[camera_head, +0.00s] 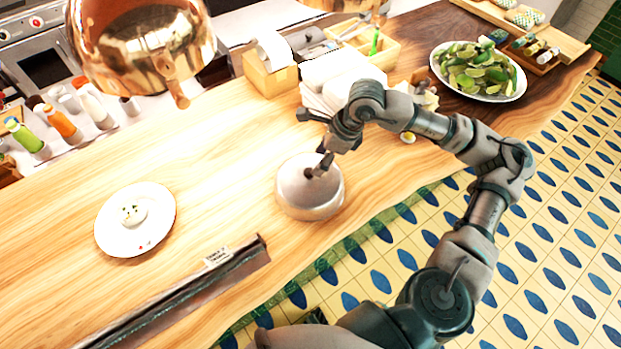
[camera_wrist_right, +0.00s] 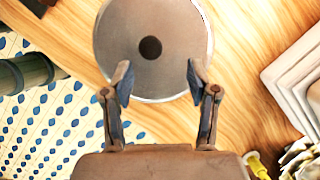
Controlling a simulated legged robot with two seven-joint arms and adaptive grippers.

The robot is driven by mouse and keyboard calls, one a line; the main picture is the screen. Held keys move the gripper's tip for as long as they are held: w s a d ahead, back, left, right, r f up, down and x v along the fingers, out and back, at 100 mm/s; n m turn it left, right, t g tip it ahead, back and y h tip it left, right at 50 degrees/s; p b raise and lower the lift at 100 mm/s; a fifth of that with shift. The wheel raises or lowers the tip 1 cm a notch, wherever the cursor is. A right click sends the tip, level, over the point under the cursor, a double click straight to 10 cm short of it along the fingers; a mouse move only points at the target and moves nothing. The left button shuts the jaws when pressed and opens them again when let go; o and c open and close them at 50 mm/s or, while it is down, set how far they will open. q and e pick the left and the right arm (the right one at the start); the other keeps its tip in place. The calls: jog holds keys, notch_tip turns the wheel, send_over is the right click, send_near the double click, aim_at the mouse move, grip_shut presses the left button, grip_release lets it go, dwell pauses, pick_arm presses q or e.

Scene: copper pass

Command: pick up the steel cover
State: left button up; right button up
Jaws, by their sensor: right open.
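The steel cover (camera_head: 310,192) is a rounded, brushed-metal dome standing on the wooden counter near its front edge. In the right wrist view the cover (camera_wrist_right: 180,75) shows from above as a grey disc with a dark round knob (camera_wrist_right: 150,48) at its middle. My right gripper (camera_head: 312,142) is above the cover, one finger close to its top. In the wrist view its two fingers (camera_wrist_right: 160,82) are spread apart, with nothing between them but the cover's near part below; the knob lies just beyond the tips. Whether a finger touches the cover cannot be told. My left gripper is not in view.
A white plate (camera_head: 112,232) with a small dish lies left of the cover. A dark rail (camera_head: 190,285) with a label runs along the front. Stacked white plates (camera_head: 322,72) and a platter of greens (camera_head: 511,92) stand behind and right. Copper lamps (camera_head: 140,45) hang above.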

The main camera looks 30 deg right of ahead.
aim_at(310, 172)
jog(key=shift+f, duration=0.25)
jog(key=a+f, duration=0.1)
jog(key=f, duration=0.1)
jog(key=w+a+f, duration=0.1)
jog(key=a, duration=0.1)
jog(key=shift+a+f+p, duration=0.15)
jog(key=shift+f+p, duration=0.2)
jog(key=shift+f, duration=0.05)
jog(key=shift+a+f, duration=0.2)
jog(key=shift+a, duration=0.05)
jog(key=shift+d, duration=0.3)
jog(key=shift+c, duration=1.2)
jog(key=shift+s+d+f, duration=0.1)
jog(key=shift+d+f, duration=0.05)
jog(key=shift+d, duration=0.35)
grip_shut()
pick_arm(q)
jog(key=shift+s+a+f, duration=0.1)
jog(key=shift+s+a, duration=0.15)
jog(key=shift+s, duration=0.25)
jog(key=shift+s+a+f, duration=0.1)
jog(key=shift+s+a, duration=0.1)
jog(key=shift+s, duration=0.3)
pick_arm(e)
jog(key=shift+a, duration=0.4)
